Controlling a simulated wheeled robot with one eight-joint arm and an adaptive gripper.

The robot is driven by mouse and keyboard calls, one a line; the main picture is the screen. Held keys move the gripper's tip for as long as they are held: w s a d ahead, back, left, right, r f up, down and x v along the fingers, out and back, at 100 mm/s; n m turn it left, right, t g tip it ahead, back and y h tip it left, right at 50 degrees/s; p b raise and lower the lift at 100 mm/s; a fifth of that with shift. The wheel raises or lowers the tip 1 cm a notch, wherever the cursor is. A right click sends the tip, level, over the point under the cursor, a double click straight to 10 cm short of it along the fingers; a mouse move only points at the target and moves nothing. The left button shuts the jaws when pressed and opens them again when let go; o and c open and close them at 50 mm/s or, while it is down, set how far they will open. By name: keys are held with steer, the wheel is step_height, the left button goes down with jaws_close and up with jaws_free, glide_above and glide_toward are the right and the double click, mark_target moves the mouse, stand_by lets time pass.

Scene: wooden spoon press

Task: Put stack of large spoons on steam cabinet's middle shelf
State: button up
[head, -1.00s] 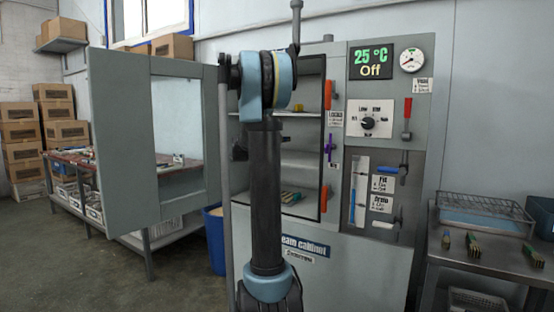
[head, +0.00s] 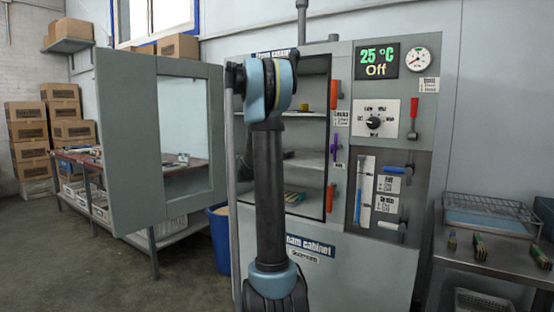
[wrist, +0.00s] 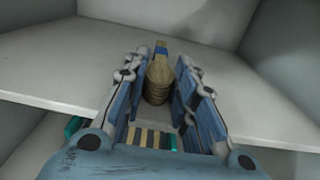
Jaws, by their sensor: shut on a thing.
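The stack of large spoons (wrist: 158,82) sits between the two fingers of my gripper (wrist: 162,62) in the wrist view, with a blue mark near its far end. My gripper is shut on it. The stack is over a pale shelf (wrist: 70,65); I cannot tell whether it touches it. In the head view my arm hides most of the gripper. The steam cabinet (head: 350,270) stands open, and its middle shelf (head: 312,160) shows right of my arm. A small dark and yellowish end (head: 288,154) shows at that shelf, perhaps the held stack.
A small yellow thing (head: 304,106) is on the upper shelf, and a green-tipped stack (head: 293,198) on the lower shelf. The open door (head: 130,150) stands left of my arm. A side table (head: 490,250) holds several stacks.

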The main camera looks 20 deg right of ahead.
steer(key=o, duration=1.1)
steer(key=shift+c, duration=0.2)
steer(key=v, duration=1.2)
steer(key=s+a+r+n+t+y, duration=0.1)
steer(key=a+r+n+t+y, duration=0.25)
steer(key=a+n, duration=0.35)
steer(key=s+a+r+n+t+y, duration=0.15)
steer(key=a+n+t+y, duration=0.3)
steer(key=n, duration=0.45)
steer(key=s+a+f+n+g+y, duration=0.25)
steer(key=s+a+n+y, duration=0.2)
steer(key=n, duration=0.25)
steer(key=s+a+f+n+g+y, duration=0.1)
steer(key=s+a+f+n+y, duration=0.2)
steer(key=a+n+y, duration=0.3)
steer(key=s+a+f+n+g, duration=0.1)
steer(key=s+f+n+g, duration=0.6)
steer(key=s+f+n, duration=0.6)
steer(key=s+d+f+n+g+h, duration=0.2)
steer(key=s+f, duration=0.4)
steer(key=s, duration=0.4)
steer(key=s+d+f+n+g+h, duration=0.2)
steer(key=s+d+f+g, duration=0.2)
steer(key=s+f, duration=0.3)
steer(key=s, duration=0.3)
steer(key=shift+s+d+f+g, duration=0.3)
steer(key=shift+s+g, duration=0.05)
steer(key=shift+s, duration=0.05)
